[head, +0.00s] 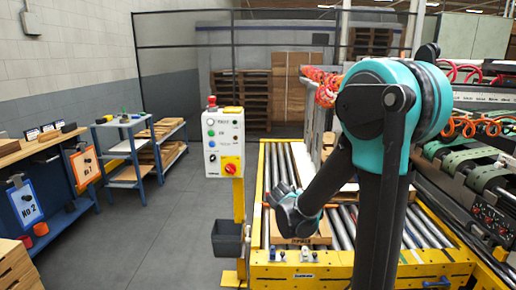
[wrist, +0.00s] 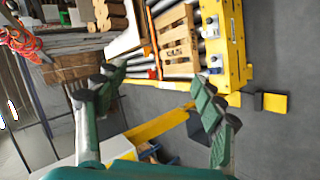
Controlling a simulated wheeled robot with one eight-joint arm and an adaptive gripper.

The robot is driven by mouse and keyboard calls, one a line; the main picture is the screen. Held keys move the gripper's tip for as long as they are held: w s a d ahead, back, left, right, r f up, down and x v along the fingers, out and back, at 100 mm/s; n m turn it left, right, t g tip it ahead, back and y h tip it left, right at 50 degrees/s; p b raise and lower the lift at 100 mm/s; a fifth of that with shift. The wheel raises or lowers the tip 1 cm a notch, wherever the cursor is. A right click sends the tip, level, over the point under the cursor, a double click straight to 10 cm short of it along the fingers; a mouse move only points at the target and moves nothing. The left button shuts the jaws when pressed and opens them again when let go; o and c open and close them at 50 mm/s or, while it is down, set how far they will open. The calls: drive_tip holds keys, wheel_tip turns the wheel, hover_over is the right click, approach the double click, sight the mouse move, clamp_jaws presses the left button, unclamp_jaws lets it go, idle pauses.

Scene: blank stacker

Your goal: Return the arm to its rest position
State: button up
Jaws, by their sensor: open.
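My arm, teal and dark grey, stands at the right of the head view, bent at a large teal joint. Its lower end reaches down and left over the yellow-framed roller conveyor (head: 345,270). My gripper (wrist: 155,82) is open in the wrist view, its two green, dark-tipped fingers wide apart with nothing held between them. In the head view the fingers are hard to make out. A flat brown wooden piece (head: 305,236) lies on the rollers below the arm's end. A slatted wooden piece on the conveyor also shows in the wrist view (wrist: 178,45).
A control box (head: 224,143) with buttons stands on a yellow post left of the conveyor, a dark bin (head: 227,238) below it. Blue-framed tables (head: 125,150) stand farther left. Machinery with red coiled hoses (head: 480,125) is at right. The grey floor (head: 140,240) between is clear.

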drive_tip(key=s+d+f+m+g+y, duration=0.1)
drive_tip(key=s+f+m, duration=0.1)
drive_tip(key=s, duration=0.6)
drive_tip(key=s+d+f+m+g+y, duration=0.1)
drive_tip(key=s+f+m+g+y, duration=0.1)
drive_tip(key=s+m, duration=0.3)
drive_tip(key=s+d+f+m+g+y, duration=0.1)
drive_tip(key=s+f+m+g, duration=0.1)
drive_tip(key=s, duration=1)
drive_tip(key=shift+s+d+f+m+y, duration=0.15)
drive_tip(key=shift+d+f+m+y, duration=0.15)
drive_tip(key=shift+f+m, duration=0.55)
drive_tip(key=shift+r, duration=0.15)
